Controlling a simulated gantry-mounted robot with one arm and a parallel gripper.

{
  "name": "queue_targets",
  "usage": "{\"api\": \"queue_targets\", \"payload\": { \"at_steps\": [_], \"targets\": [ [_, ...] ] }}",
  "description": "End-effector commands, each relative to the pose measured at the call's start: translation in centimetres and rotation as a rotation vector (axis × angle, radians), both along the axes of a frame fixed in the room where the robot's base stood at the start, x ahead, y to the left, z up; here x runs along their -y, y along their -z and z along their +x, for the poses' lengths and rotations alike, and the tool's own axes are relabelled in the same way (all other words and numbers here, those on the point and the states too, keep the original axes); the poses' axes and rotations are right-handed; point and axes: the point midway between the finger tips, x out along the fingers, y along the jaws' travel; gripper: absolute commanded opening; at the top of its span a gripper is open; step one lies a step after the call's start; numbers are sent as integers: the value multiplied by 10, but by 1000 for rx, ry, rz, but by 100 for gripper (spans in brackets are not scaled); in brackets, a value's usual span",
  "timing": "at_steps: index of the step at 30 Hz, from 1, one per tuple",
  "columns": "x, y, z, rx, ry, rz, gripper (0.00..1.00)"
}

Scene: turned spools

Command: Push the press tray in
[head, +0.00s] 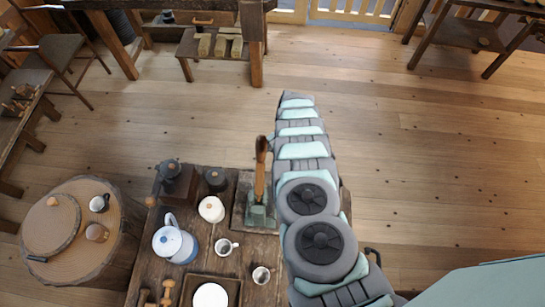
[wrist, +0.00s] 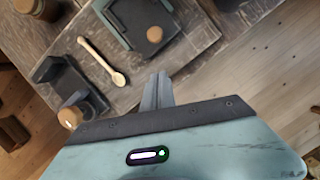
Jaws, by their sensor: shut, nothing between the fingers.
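The press (head: 257,214) is a small green stand with a tall wooden lever, on the right part of the wooden table in the head view. In the wrist view a dark flat tray (wrist: 137,22) sits in a teal frame at the top, with a round wooden knob on its near right part. I take it for the press tray, and I cannot tell how far in it is. My gripper (wrist: 160,78) is shut and empty, apart from the tray and below it in the wrist picture. In the head view my arm hides the gripper.
A wooden spoon (wrist: 103,62) lies left of the tray, beside a dark stand (wrist: 62,75) with a wooden knob. A blue-white pot (head: 175,245), a white lidded jar (head: 211,209) and cups crowd the table (head: 222,264). Open floor lies right of it.

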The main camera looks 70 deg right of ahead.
Motion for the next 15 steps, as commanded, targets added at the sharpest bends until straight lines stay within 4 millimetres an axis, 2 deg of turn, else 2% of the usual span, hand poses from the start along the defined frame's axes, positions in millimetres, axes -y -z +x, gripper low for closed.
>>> {"api": "queue_targets", "payload": {
  "at_steps": [1,15],
  "targets": [
    [0,-9,2,2,-3,3,0],
    [21,-71,-3,5,-1,0,0]
  ]
}}
